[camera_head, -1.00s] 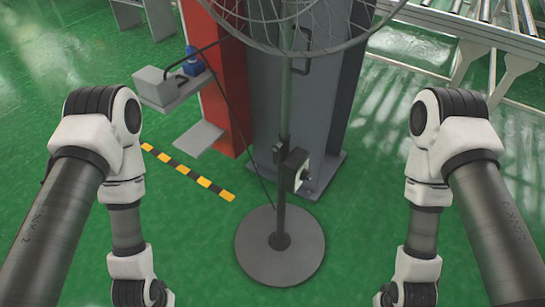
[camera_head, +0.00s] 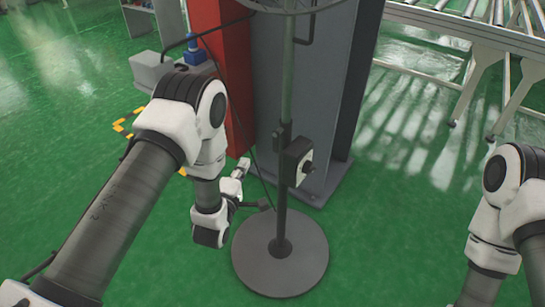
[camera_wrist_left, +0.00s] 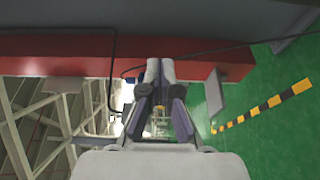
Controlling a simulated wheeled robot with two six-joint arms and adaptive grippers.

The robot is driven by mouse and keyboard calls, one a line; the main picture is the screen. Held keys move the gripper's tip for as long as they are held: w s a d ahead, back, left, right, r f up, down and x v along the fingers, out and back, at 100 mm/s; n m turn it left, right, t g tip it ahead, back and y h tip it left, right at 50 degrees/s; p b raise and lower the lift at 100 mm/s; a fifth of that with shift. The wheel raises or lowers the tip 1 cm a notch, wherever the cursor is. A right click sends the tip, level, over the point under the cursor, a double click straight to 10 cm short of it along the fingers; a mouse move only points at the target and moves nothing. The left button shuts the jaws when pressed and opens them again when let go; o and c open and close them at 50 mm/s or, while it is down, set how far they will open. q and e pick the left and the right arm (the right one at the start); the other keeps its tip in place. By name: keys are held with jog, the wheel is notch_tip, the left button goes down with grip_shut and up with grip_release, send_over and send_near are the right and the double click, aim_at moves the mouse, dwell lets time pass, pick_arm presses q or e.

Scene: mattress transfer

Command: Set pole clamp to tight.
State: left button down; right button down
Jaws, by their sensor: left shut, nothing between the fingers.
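A fan's upright pole (camera_head: 282,215) stands on a round dark base (camera_head: 283,280). Partway up are a small dark collar piece (camera_head: 281,137) and a dark box with a light face and a black knob (camera_head: 308,168). I cannot tell which of these is the pole clamp, nor its setting. My left gripper (camera_head: 243,166) is left of the pole, apart from the box, empty. In the left wrist view its fingers (camera_wrist_left: 160,66) are together; pole and knob are not recognisable there. My right arm is at the lower right; its gripper is out of the picture.
A red column (camera_head: 222,60) and a grey panel (camera_head: 290,85) stand behind the pole. A thin cable runs down beside it. A roller conveyor (camera_head: 465,28) is at the back right. Black-yellow floor tape (camera_wrist_left: 265,105) lies left.

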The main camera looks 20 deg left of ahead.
aim_at(276, 142)
pick_arm(q)
jog(key=shift+d+r, duration=0.1)
jog(key=shift+d, duration=0.1)
jog(key=w+d, duration=0.3)
jog(key=w, duration=0.5)
jog(key=shift+w+d, duration=0.3)
jog(key=shift+d, duration=0.05)
